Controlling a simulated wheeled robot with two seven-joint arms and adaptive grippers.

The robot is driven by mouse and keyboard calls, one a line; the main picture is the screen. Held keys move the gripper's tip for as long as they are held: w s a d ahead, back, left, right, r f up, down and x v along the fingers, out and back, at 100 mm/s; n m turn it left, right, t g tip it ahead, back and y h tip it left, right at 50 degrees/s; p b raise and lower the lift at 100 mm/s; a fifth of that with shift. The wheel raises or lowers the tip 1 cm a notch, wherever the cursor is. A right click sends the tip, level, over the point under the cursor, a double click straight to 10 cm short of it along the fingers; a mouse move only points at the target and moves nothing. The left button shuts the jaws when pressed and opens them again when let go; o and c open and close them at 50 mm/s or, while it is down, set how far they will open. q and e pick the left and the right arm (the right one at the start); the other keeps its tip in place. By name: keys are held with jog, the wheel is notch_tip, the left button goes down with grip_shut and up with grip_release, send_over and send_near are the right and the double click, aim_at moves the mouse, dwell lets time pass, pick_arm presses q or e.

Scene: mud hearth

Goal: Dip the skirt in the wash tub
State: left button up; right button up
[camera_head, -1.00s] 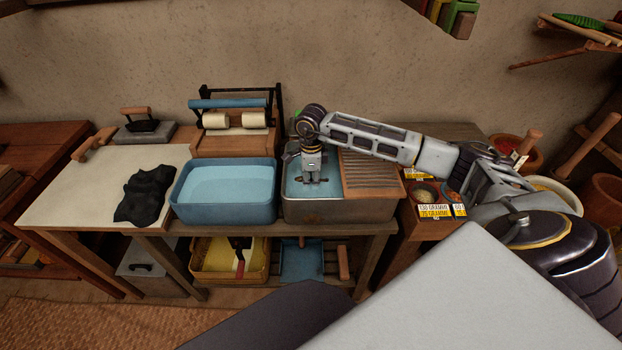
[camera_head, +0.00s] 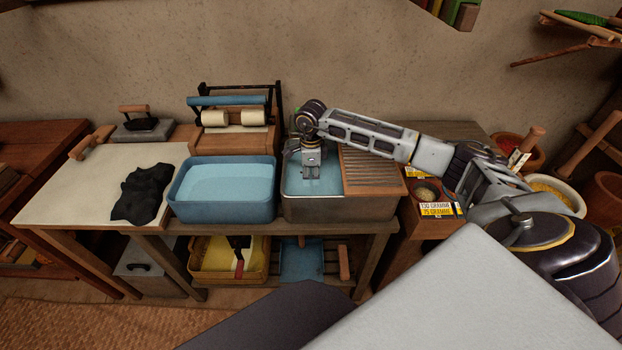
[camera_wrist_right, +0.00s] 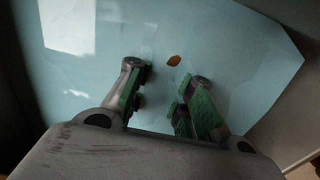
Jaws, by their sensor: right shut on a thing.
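The wash tub (camera_head: 297,208) is a grey metal basin of blue water with a ribbed wooden washboard over its right part. My right gripper (camera_head: 312,172) points down into its water, left of the washboard. In the right wrist view, my right gripper (camera_wrist_right: 160,100) has its green-padded fingers at the water, some way apart, around what it holds. A small orange-brown patch, seemingly the skirt (camera_wrist_right: 173,61), shows at the water just beyond the fingertips. The rest of it is hidden under the surface. My left gripper is not in view.
A blue tub (camera_head: 222,212) of water stands left of the wash tub. A black cloth (camera_head: 142,195) lies on the pale board (camera_head: 75,195) farther left. A roller wringer (camera_head: 235,115) stands behind. Boxes and bowls (camera_head: 438,200) crowd the right.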

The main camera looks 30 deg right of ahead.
jog(key=shift+w, duration=0.15)
dwell(0.4)
jog(key=shift+s+a+r+p, duration=0.3)
jog(key=shift+s+p, duration=0.1)
jog(key=shift+s, duration=0.15)
jog(key=shift+s+a+r+p, duration=0.25)
jog(key=shift+s+r+p, duration=0.1)
jog(key=shift+s, duration=0.15)
jog(key=shift+f, duration=0.1)
jog(key=shift+w+d+f+b, duration=0.3)
jog(key=shift+w+b, duration=0.15)
jog(key=shift+w, duration=0.1)
jog(key=shift+w+d+f+b, duration=0.3)
jog(key=shift+w+b, duration=0.1)
jog(key=shift+w, duration=0.1)
jog(key=shift+s+r, duration=0.1)
jog(key=shift+s+a+r+p, duration=0.3)
jog(key=shift+s+p, duration=0.1)
jog(key=shift+s, duration=0.1)
jog(key=shift+s+a+r+p, duration=0.25)
jog(key=shift+s+a+p, duration=0.1)
jog(key=shift+s, duration=0.15)
jog(key=shift+w+d+f, duration=0.1)
jog(key=shift+w, duration=0.05)
